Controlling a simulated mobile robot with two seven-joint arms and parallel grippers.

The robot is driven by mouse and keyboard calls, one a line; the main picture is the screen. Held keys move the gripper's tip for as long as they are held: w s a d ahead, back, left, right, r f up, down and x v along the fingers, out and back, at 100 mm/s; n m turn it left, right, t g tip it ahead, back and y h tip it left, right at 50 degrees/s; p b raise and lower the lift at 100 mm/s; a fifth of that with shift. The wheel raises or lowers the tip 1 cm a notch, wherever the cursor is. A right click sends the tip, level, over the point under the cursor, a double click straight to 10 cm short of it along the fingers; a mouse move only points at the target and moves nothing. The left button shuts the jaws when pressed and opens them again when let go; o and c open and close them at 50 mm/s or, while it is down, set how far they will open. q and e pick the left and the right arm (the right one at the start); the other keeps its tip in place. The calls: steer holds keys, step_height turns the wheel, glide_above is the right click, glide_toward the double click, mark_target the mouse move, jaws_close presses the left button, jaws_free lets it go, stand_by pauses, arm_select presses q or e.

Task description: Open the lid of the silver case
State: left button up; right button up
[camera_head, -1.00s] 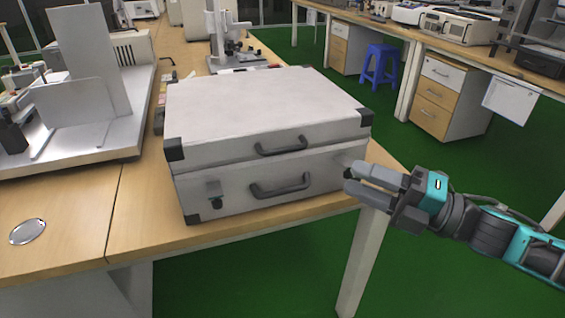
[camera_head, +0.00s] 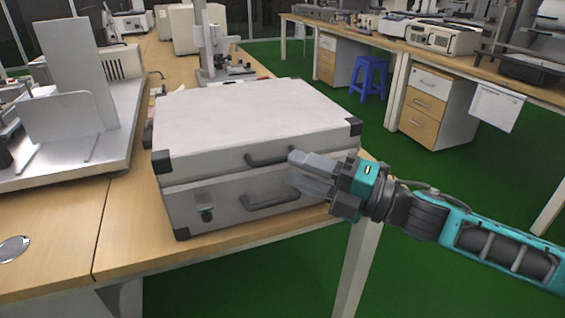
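The silver case (camera_head: 255,115) lies flat on the wooden table with its lid shut and dark corner caps. Its front has an upper handle (camera_head: 262,160) on the lid and a lower handle (camera_head: 265,202) on the base. A small latch (camera_head: 205,213) shows at the front left; the front right is partly hidden by my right gripper. My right gripper (camera_head: 293,167) is in front of the case's right half, fingers pointing left, apart and empty. Its upper fingertip is close to the right end of the upper handle; contact cannot be told. My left gripper is not in view.
A metal stand with upright plates (camera_head: 80,130) is left of the case. A microscope-like device (camera_head: 215,50) stands behind it. A small shiny disc (camera_head: 14,249) lies at front left. The table's front edge is close to the case; green floor is open at right.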

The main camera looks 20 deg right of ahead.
mark_target(277, 162)
steer(key=shift+x, duration=1.95)
steer(key=shift+c, duration=0.3)
jaws_close()
